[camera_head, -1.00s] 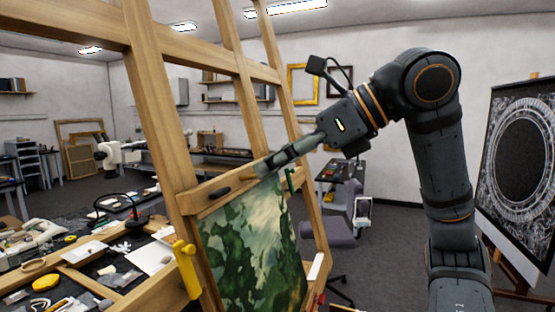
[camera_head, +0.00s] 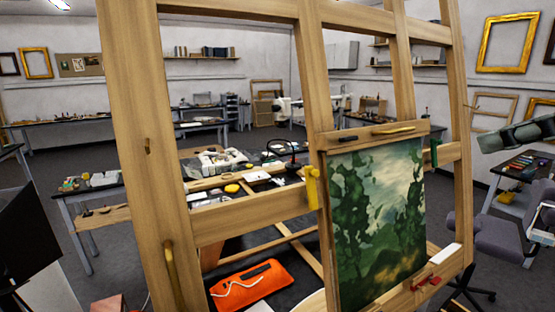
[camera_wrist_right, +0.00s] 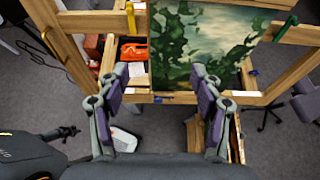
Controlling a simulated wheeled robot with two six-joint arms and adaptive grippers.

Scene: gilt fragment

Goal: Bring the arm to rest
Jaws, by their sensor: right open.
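In the wrist view the painting (camera_wrist_right: 205,45) lies beyond the fingertips, and contact is not visible. My left gripper is not in view.
Easel posts and crossbars fill the middle of the head view. An orange bag (camera_head: 250,285) lies low behind them. A grey chair (camera_head: 490,235) stands at the right. Worktables with tools line the back, with open floor between.

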